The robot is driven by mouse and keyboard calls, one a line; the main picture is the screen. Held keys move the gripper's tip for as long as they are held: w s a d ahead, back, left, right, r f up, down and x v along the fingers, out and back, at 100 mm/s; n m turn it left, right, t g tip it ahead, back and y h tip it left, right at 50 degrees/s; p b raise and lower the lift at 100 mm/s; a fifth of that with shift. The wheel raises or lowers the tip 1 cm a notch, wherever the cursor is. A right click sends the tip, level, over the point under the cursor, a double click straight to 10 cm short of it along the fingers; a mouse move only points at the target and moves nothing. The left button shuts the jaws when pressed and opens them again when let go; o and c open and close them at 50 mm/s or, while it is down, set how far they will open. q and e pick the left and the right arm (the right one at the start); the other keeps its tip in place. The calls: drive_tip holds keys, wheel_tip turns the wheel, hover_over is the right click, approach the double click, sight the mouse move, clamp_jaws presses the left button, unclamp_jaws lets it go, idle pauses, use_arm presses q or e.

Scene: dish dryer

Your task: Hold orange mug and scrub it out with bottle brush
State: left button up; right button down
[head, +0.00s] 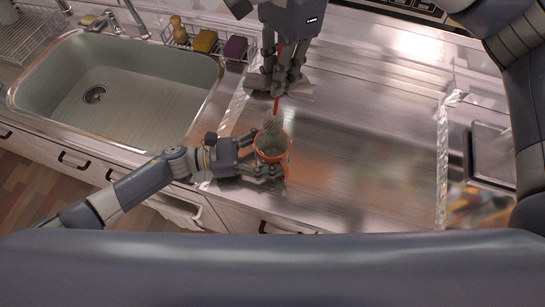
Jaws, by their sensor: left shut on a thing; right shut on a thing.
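The orange mug (286,158) is held over the front part of the steel counter, its grey inside facing up toward the camera. My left gripper (266,168) is shut on the mug from its left side. The bottle brush (276,104) has a red handle and a pale greenish bristle head (271,126). The bristle head is at the mug's mouth, over its far rim; I cannot tell how deep it sits. My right gripper (280,82) is above and behind the mug, shut on the brush handle, which points down toward the mug.
A sink (150,85) lies to the left. A wire caddy behind it holds a wooden brush (179,30), a yellow sponge (205,41) and a purple sponge (236,47). A metal tray (492,155) stands at right. The counter (370,120) between is clear.

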use_arm(q)
drive_tip(key=o, duration=1.4)
drive_tip(key=a, duration=0.7)
drive_tip(key=shift+s+a, duration=0.3)
drive_tip(key=shift+s, duration=0.05)
